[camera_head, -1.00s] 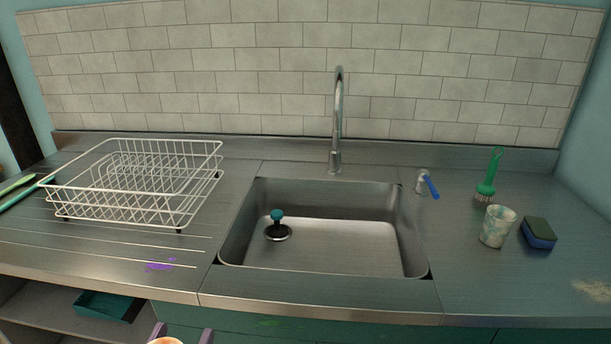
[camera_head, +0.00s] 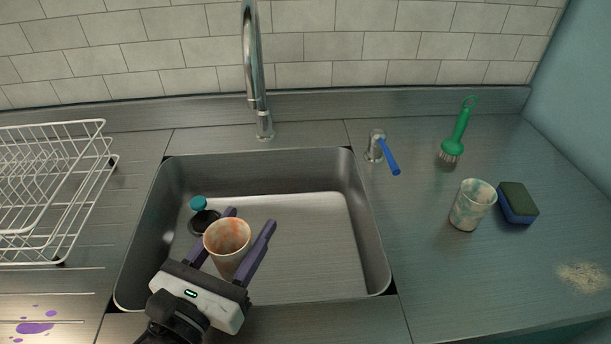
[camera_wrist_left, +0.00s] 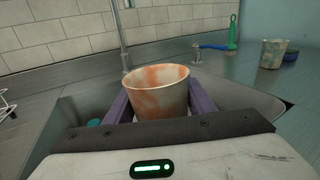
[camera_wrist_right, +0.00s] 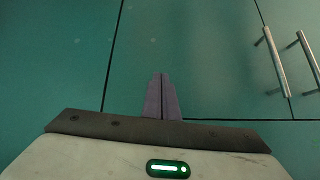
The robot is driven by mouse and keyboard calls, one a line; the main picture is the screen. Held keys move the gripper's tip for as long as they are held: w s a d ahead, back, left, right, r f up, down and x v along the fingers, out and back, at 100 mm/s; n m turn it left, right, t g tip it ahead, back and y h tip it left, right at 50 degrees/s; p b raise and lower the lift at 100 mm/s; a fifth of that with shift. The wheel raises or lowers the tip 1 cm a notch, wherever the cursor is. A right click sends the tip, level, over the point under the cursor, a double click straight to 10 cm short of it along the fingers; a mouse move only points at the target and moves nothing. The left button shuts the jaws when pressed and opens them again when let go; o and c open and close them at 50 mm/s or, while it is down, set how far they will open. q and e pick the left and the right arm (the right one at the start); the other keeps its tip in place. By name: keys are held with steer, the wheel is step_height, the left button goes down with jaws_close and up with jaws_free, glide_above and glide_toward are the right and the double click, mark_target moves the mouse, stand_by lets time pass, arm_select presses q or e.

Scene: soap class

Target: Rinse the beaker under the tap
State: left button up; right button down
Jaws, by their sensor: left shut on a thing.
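A white beaker with orange-brown stains (camera_head: 228,246) is held upright between the purple fingers of my left gripper (camera_head: 236,240), over the front left part of the steel sink (camera_head: 330,250). It also shows in the left wrist view (camera_wrist_left: 158,94). The chrome tap (camera_head: 252,75) stands behind the sink, its spout above and behind the beaker. No water stream shows. The tap's blue lever (camera_head: 390,157) is on the counter right of the sink. My right gripper (camera_wrist_right: 162,80) is shut and empty, facing green cupboard doors.
A second stained cup (camera_head: 472,206), a green brush (camera_head: 458,135) and a sponge (camera_head: 518,203) stand on the right counter. A white dish rack (camera_head: 50,190) is at left. A dark plug with a teal knob (camera_head: 199,204) sits in the sink.

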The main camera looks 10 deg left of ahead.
arm_select(q)
steer(key=w+d+r+m+g+h, duration=0.2)
steer(key=w+d+r+m+h, duration=0.2)
steer(key=w+d+h, duration=0.1)
steer(key=w+a+f, duration=0.1)
steer(key=w+a, duration=0.1)
steer(key=w, duration=0.4)
steer(key=w+a+f, duration=0.1)
steer(key=w+a, duration=0.1)
steer(key=w, duration=0.5)
steer(key=shift+a+f+h, duration=0.2)
steer(key=shift+a+h, duration=0.15)
steer(key=shift+h, duration=0.05)
steer(key=shift+w, duration=0.1)
stand_by(0.4)
